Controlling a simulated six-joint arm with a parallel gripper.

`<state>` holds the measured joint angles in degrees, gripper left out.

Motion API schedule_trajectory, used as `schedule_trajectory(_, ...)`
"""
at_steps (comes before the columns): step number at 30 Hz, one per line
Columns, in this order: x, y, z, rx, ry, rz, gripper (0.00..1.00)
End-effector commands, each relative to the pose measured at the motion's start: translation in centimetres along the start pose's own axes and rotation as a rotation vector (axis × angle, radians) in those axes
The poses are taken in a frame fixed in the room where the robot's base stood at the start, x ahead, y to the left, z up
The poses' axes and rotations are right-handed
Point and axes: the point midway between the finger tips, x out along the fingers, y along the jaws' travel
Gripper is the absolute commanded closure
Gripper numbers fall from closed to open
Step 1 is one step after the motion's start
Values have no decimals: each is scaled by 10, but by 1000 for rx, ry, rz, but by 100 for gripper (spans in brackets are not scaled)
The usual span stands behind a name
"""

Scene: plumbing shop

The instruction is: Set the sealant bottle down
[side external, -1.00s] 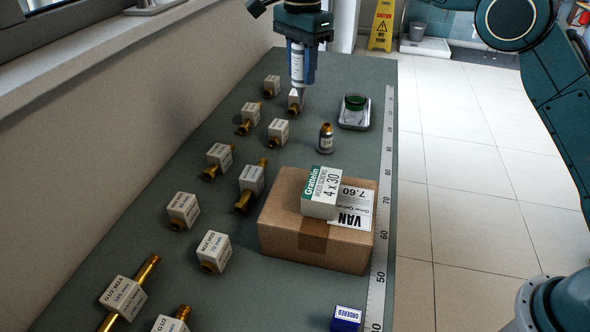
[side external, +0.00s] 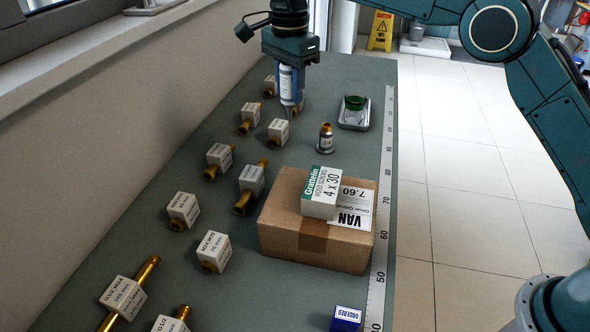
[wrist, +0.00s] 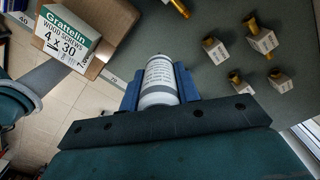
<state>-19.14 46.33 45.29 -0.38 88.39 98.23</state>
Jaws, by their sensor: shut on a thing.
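The sealant bottle (side external: 287,84) is white with a printed label and a narrow nozzle pointing down. My gripper (side external: 290,95) is shut on it, with blue fingers on either side. In the side external view it hangs over the far part of the bench, its tip among the labelled fittings. In the wrist view the bottle (wrist: 158,80) sits between the two blue fingers (wrist: 158,88), its label facing the camera. I cannot tell exactly how high the tip is above the bench.
Several brass fittings with white label blocks (side external: 252,180) stand along the bench's left side. A cardboard box (side external: 275,222) carries a wood screws box (side external: 321,192). A small brass-topped piece (side external: 325,140) and a tray with a green-rimmed jar (side external: 355,112) stand right of the bottle. A ruler (side external: 380,230) lines the right edge.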

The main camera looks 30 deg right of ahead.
Motion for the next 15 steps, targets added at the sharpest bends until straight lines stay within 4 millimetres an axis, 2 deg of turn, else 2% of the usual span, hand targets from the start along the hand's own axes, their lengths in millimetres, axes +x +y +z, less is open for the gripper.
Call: schedule_trajectory(15, 94, 0, 0, 0, 0, 3, 93)
